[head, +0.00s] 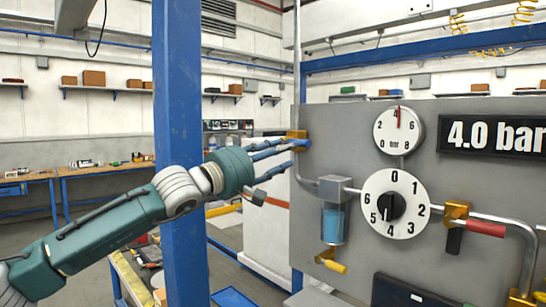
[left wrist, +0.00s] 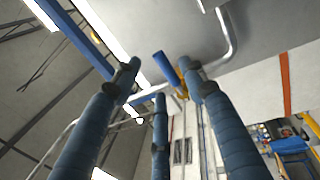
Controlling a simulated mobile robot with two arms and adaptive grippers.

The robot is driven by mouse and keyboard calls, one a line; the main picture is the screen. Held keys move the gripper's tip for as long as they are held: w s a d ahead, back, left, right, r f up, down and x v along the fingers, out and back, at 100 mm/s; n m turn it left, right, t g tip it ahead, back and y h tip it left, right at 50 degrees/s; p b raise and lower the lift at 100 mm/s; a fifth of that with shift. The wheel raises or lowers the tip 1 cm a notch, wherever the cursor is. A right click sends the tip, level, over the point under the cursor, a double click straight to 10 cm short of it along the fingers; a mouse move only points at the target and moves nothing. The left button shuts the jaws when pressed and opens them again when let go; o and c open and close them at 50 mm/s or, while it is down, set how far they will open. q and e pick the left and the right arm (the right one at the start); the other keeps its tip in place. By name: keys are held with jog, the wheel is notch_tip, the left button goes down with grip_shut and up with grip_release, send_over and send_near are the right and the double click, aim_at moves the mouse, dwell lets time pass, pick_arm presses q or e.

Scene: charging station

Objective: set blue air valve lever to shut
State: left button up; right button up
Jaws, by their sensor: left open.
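The blue air valve lever (head: 300,143) sits on a brass valve body (head: 296,133) at the left edge of the grey panel. My left gripper (head: 284,154) is open, with its blue fingers reaching right to the lever; fingers and lever partly overlap there. In the left wrist view the blue lever (left wrist: 164,66) shows between the spread fingertips, with the brass valve (left wrist: 182,84) partly behind one finger. I cannot tell whether any finger touches the lever. My right gripper is not in view.
The grey panel (head: 330,120) carries a pressure gauge (head: 398,130), a numbered dial (head: 394,204), a blue-bowled filter (head: 334,221), a red valve lever (head: 485,228) and a 4.0 bar display (head: 493,134). A blue post (head: 180,90) stands behind my left arm.

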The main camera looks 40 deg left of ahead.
pick_arm(q)
jog(key=v, duration=0.3)
dwell(0.6)
